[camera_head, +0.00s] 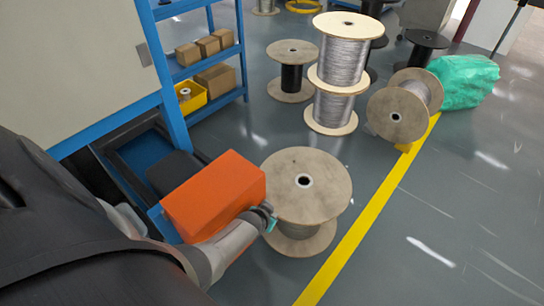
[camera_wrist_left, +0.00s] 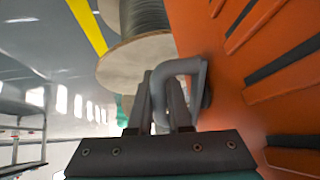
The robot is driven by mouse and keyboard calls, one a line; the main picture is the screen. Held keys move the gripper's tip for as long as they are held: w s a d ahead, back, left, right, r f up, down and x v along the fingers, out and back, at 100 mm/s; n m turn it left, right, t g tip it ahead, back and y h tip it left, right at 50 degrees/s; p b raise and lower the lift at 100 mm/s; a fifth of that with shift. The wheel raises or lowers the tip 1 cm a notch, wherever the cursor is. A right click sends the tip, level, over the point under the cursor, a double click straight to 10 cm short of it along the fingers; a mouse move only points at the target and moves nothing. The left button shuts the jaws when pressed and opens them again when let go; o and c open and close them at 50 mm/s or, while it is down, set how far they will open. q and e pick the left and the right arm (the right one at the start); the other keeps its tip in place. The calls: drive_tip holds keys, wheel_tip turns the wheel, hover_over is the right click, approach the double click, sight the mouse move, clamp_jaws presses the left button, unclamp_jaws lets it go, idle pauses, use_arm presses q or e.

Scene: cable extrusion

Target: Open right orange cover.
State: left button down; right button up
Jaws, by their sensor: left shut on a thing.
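The orange cover (camera_head: 214,192) is a boxy shape at the lower left of the head view, beside the blue frame. In the left wrist view its orange face (camera_wrist_left: 222,52), with dark slots, fills the right side. A grey curved handle (camera_wrist_left: 178,68) stands out from that face. My left gripper (camera_wrist_left: 168,112) is shut on this handle, with a finger on either side of it. In the head view my left gripper (camera_head: 269,218) is at the cover's right side, and the handle is mostly hidden there. My right gripper is not in view.
A large wooden cable spool (camera_head: 312,180) stands close to the right of the cover. More spools (camera_head: 335,62) are behind it. A blue shelf (camera_head: 212,62) with boxes stands at the back left.

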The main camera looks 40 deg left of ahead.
use_arm(q)
drive_tip(key=shift+s+a+f+m+g+b, duration=0.15)
drive_tip(key=shift+s+g, duration=0.15)
drive_tip(key=shift+g, duration=0.85)
drive_tip(key=shift+s+d+f+m+g+b, duration=0.15)
drive_tip(key=shift+s+g, duration=0.1)
drive_tip(key=shift+g, duration=0.95)
drive_tip(key=shift+s+a+f+g+b, duration=0.15)
drive_tip(key=shift+s+g, duration=0.15)
drive_tip(key=shift+g, duration=0.85)
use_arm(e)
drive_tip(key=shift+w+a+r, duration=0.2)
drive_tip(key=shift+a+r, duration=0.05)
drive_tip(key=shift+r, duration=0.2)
use_arm(q)
drive_tip(key=shift+r, duration=0.1)
drive_tip(key=s+d+m+t+p, duration=0.1)
drive_tip(key=s+d+m+p, duration=0.4)
drive_tip(key=s, duration=0.6)
drive_tip(key=d+p, duration=0.2)
drive_tip(key=p, duration=0.1)
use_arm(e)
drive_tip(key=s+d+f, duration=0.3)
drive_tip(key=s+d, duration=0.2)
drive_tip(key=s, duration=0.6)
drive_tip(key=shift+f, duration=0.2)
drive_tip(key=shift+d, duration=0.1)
